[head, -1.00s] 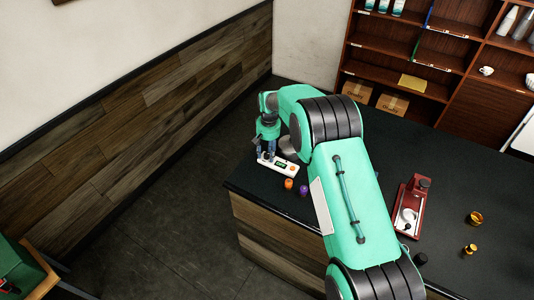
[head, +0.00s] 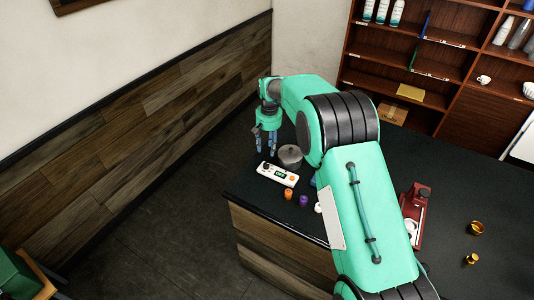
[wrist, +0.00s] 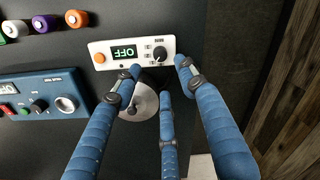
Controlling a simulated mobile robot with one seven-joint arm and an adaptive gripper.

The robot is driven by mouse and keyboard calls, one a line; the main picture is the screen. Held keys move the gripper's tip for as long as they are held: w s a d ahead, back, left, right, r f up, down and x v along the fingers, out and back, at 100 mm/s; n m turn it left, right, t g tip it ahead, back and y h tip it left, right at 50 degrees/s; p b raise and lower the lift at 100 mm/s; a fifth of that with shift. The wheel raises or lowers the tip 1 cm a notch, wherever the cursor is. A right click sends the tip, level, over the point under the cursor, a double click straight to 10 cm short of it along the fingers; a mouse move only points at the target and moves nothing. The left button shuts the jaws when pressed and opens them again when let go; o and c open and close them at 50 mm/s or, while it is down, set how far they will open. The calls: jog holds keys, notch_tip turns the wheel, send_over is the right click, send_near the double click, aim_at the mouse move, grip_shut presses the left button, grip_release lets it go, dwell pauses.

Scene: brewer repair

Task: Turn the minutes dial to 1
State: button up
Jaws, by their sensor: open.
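A white control panel (head: 271,171) lies near the counter's left edge. In the wrist view the panel (wrist: 110,60) has a black dial (wrist: 159,54), a green display (wrist: 124,51) reading OFF, and an orange button (wrist: 99,58). The small print beside the dial is too small to read. My gripper (head: 266,147) is open and empty, above and behind the panel's dial end. In the wrist view my three blue fingers (wrist: 160,72) are spread below and around the dial, apparently apart from it.
Orange (head: 288,194) and purple (head: 303,200) pieces stand in front. A grey round object (head: 290,156) is close to my gripper. A red device (head: 415,205) stands at right.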

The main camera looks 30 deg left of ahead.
jog(key=shift+r, duration=0.8)
